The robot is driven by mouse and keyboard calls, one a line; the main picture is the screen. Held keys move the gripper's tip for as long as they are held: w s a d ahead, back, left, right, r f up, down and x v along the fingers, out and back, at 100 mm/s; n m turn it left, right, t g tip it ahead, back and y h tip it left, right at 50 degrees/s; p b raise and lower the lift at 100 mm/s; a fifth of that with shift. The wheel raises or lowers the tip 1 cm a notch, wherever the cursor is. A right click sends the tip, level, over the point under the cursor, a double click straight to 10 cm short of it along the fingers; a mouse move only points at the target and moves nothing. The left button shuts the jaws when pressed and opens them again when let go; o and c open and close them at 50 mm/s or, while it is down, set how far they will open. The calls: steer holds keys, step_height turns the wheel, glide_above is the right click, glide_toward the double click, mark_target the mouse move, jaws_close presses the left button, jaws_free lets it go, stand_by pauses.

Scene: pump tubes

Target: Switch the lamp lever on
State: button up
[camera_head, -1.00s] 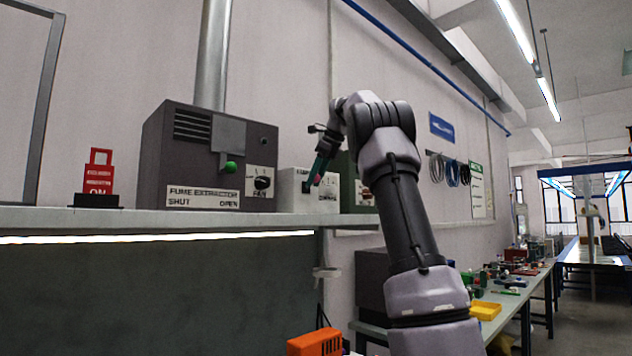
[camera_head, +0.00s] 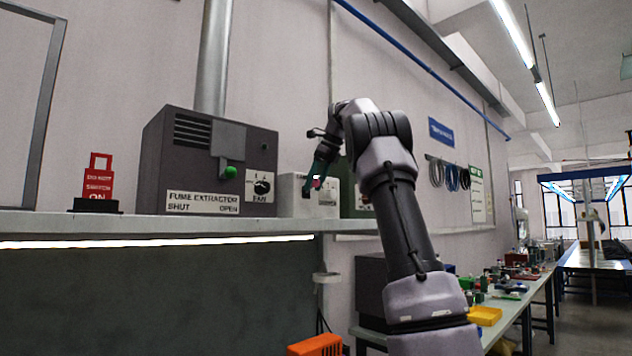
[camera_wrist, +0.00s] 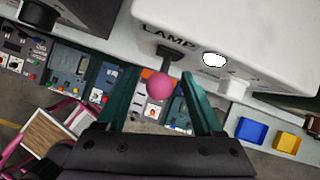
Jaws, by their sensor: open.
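The white lamp box (camera_head: 291,196) stands on the shelf, right of the fume extractor, partly hidden by my gripper. In the wrist view its white face (camera_wrist: 240,25) carries the label LAMP and a short dark lever ending in a pink ball knob (camera_wrist: 161,86). My gripper (camera_wrist: 160,84) is open, with one green finger on each side of the knob. Gaps show between the knob and both fingers. In the head view my gripper (camera_head: 311,187) reaches down in front of the box.
The dark fume extractor (camera_head: 205,160) with a green-knobbed lever stands left of the lamp box. A red switch sign (camera_head: 98,180) stands further left on the shelf (camera_head: 150,224). A dark green box (camera_head: 350,190) is just right of the lamp box.

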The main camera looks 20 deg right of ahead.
steer(key=v, duration=0.7)
steer(key=shift+s+r, duration=0.15)
stand_by(0.4)
steer(key=s+a+f+n, duration=0.2)
steer(key=s+n, duration=0.5)
steer(key=s, duration=0.2)
steer(key=s+a+f+n, duration=0.3)
steer(key=s+f+n, duration=0.2)
steer(key=s+f, duration=0.3)
steer(key=s+a+f+n+t, duration=0.1)
steer(key=s+a+f+n, duration=0.3)
steer(key=s+f+n, duration=0.2)
steer(key=s+a+f+n+t+h, duration=0.1)
steer(key=s+a+f+n, duration=0.2)
steer(key=s+f+n, duration=0.3)
steer(key=s+f, duration=0.4)
steer(key=f, duration=0.4)
steer(key=shift+s+a, duration=0.25)
steer(key=shift+a, duration=0.05)
steer(key=shift+f, duration=0.1)
